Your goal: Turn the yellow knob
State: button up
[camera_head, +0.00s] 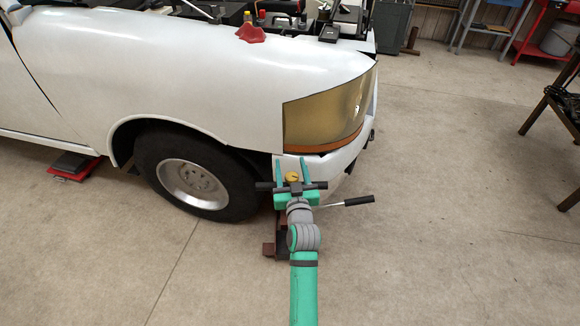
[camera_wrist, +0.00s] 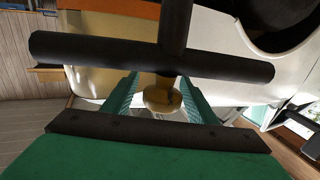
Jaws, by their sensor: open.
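My gripper (camera_head: 292,167) has two green fingers spread apart, one on each side of the knob. In the wrist view the fingers of my gripper (camera_wrist: 160,94) flank the knob, with no clear contact visible. A dark crossbar hides part of the scene above the knob there.
The pickup's white fender (camera_head: 190,60), front wheel (camera_head: 195,175) and headlight (camera_head: 330,108) are close by. A lever with a black grip (camera_head: 358,201) sticks out to the right of my gripper. The concrete floor (camera_head: 450,230) on the right is clear.

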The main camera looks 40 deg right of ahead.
jog(key=shift+w+a, duration=0.1)
jog(key=c, duration=1.1)
jog(key=shift+o, duration=0.3)
jog(key=shift+d, duration=0.25)
jog(key=shift+a, duration=0.3)
